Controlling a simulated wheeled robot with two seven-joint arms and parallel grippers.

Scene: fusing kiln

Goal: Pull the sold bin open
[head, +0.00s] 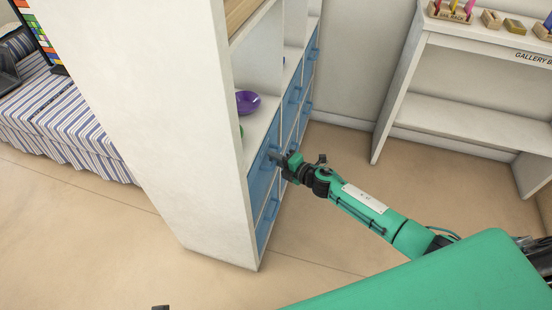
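A white shelf unit holds several blue bins in its lower part, seen at a steep angle along their fronts. The nearest upper bin (259,178) has a handle beside my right gripper (276,155). The gripper's dark fingers are at that bin's front, at or touching the handle. I cannot tell whether they are closed around it. The bins look closed, flush with the unit. No label is readable, so I cannot tell which one is the sold bin. A small dark tip at the bottom edge may be my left gripper (160,307); the rest is out of frame.
The tall white side panel (160,110) hides what is behind it. A purple bowl (247,102) sits on the shelf above the bins. A white table (450,110) with small wooden items stands at right. A striped bed (65,125) is at left.

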